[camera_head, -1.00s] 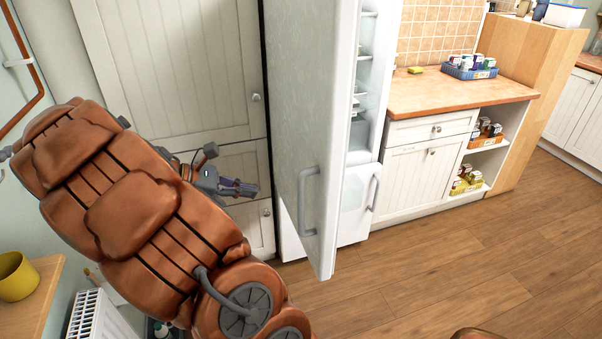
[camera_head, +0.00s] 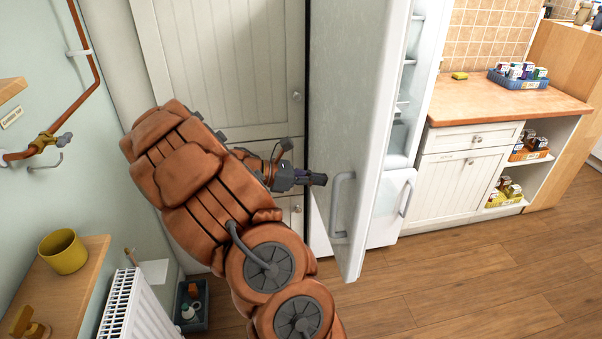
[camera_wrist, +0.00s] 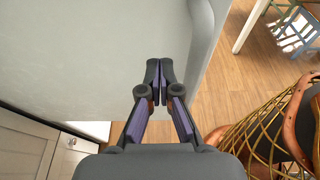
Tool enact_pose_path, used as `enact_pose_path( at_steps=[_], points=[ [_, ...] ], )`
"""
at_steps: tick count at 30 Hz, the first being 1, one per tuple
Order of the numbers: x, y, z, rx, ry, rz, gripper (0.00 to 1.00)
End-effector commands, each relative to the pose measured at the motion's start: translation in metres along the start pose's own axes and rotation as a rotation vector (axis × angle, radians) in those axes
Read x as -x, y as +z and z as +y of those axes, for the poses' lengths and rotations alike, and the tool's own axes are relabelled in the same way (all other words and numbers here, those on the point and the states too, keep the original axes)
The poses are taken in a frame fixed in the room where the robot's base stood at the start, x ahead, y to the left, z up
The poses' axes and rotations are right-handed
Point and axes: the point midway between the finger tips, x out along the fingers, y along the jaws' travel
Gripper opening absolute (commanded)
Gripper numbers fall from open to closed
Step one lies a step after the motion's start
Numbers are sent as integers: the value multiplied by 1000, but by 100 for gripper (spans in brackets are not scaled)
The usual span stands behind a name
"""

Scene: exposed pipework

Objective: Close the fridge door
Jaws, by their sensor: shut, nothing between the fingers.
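The fridge door (camera_head: 350,110) is tall and pale, and stands swung open. Its grey vertical handle (camera_head: 338,208) is on the face towards my arm. The fridge interior (camera_head: 405,90) shows past the door's edge, with shelves and a white lower drawer. My gripper (camera_head: 322,179) is shut and empty, just left of the handle. In the wrist view my gripper (camera_wrist: 160,68) points along the door's face (camera_wrist: 100,50), with the handle (camera_wrist: 203,40) to its right. I cannot tell whether the fingertips touch the door.
White cabinets (camera_head: 225,70) stand behind my arm. A wooden counter (camera_head: 500,100) with a blue basket (camera_head: 517,79) is right of the fridge. The wooden floor (camera_head: 470,280) at right is clear.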

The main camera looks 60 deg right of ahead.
Motion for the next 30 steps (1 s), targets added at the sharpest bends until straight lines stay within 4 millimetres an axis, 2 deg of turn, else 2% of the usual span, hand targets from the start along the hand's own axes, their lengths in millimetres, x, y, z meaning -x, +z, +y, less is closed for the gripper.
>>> enact_pose_path(
  at_steps=[6,12,30],
  points=[
    [-32,9,0,-2,-2,1,0],
    [-47,11,0,-1,1,3,0],
    [-51,11,2,2,11,2,0]
  ],
)
